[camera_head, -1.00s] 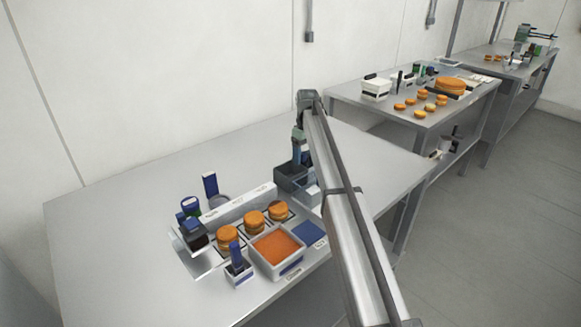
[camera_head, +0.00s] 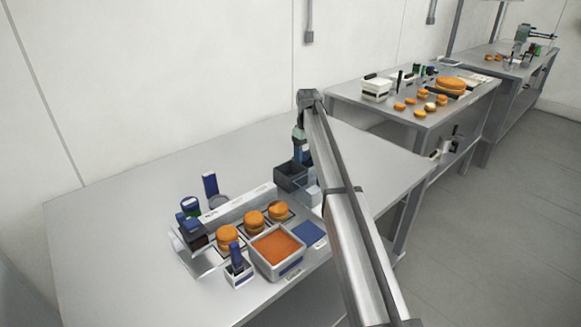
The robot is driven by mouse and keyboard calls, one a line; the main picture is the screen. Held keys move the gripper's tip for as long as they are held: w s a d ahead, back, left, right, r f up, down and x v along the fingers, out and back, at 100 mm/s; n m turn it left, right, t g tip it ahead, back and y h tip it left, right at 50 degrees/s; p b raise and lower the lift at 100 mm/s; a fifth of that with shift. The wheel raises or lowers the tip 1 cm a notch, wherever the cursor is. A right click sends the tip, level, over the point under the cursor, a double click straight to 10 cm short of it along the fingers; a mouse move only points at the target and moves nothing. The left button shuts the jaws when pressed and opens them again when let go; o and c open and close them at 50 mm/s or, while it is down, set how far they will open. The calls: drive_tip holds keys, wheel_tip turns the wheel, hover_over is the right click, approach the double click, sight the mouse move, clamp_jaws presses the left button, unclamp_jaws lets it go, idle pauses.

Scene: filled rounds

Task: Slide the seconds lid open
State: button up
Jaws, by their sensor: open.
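A dark grey open-topped bin (camera_head: 290,176) stands at the right end of the work area on the near table. A pale box (camera_head: 313,193) is beside it, partly hidden behind my arm. I cannot tell for sure which part is the seconds lid; no label is readable there. My gripper (camera_head: 306,163) points down at the bin's back right side, close to the pale box. It is open; its fingertips are small and partly hidden by my arm, and I cannot tell whether they touch anything.
Three orange-brown filled rounds (camera_head: 254,222) sit in a row left of the bin. In front are a tub of orange filling (camera_head: 277,249), a blue mat (camera_head: 309,232) and a small holder with a blue-handled tool (camera_head: 238,268). The table's back left is clear.

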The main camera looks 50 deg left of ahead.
drive_tip(key=shift+w+d+f, duration=0.15)
drive_tip(key=shift+w+d, duration=0.1)
drive_tip(key=o, duration=0.4)
drive_tip(key=shift+w+r, duration=0.1)
drive_tip(key=shift+r, duration=0.25)
drive_tip(key=shift+c, duration=0.2)
drive_tip(key=shift+s+a+r, duration=0.15)
drive_tip(key=shift+r, duration=1.3)
drive_tip(key=shift+s+a+r, duration=0.1)
drive_tip(key=shift+a+r, duration=0.05)
drive_tip(key=shift+r, duration=1.25)
